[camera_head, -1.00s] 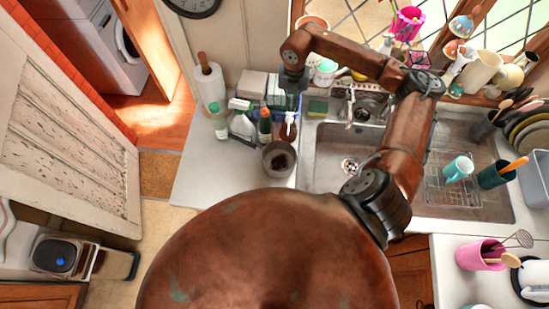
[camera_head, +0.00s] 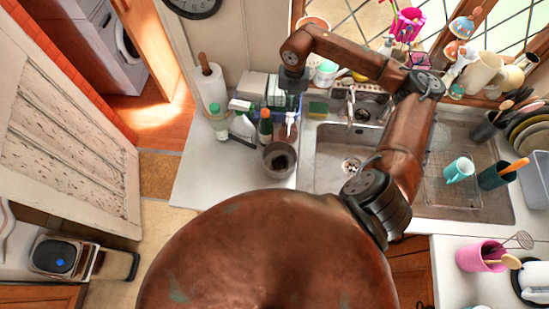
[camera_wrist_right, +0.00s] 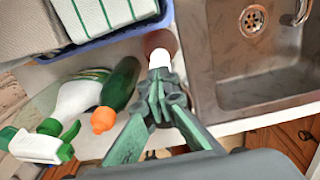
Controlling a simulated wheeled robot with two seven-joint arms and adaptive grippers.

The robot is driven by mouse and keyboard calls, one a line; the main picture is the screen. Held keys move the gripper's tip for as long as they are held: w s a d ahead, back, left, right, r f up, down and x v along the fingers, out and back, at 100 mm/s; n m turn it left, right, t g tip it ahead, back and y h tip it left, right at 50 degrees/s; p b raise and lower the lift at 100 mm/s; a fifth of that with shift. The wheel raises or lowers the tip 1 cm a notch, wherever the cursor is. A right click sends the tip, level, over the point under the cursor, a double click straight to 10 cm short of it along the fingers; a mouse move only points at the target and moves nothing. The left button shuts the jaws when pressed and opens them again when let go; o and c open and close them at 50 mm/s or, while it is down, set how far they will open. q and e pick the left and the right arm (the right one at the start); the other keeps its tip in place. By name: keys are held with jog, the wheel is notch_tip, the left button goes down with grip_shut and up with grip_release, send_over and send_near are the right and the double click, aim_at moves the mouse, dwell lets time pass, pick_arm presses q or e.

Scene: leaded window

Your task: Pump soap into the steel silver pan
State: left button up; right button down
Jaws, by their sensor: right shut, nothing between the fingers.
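The steel pan (camera_head: 279,160) stands on the white counter left of the sink, with a dark inside. A brown soap bottle (camera_wrist_right: 160,41) with a white pump top (camera_wrist_right: 158,59) stands just behind it. My right gripper (camera_wrist_right: 159,86) is shut and empty, with its fingertips over or against the pump top; whether they touch is hard to tell. In the head view, my right arm reaches across the sink from the right, and its gripper (camera_head: 292,100) hangs above the bottle. The pan does not show clearly in the wrist view. My left gripper is out of view.
A green bottle with an orange cap (camera_wrist_right: 104,118) and a white spray bottle (camera_wrist_right: 76,100) stand close left of the fingers. A blue tray (camera_wrist_right: 105,37) is behind. The sink (camera_head: 330,150) is on the right. A paper towel roll (camera_head: 211,88) stands further left.

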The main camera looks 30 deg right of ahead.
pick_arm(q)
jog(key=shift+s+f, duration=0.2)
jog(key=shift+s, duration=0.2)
pick_arm(e)
jog(key=shift+f, duration=0.25)
jog(key=shift+f+b, duration=1.35)
jog(key=shift+f, duration=0.2)
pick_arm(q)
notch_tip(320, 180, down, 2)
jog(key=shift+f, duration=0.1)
pick_arm(e)
jog(key=shift+r, duration=0.2)
pick_arm(q)
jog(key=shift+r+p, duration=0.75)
jog(key=shift+p, duration=0.05)
pick_arm(e)
jog(key=shift+r, duration=1.55)
jog(key=shift+r, duration=0.1)
pick_arm(q)
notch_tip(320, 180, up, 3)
jog(key=p, duration=0.2)
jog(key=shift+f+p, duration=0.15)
jog(key=shift+p, duration=0.25)
pick_arm(e)
notch_tip(320, 180, up, 6)
jog(key=shift+f, duration=0.1)
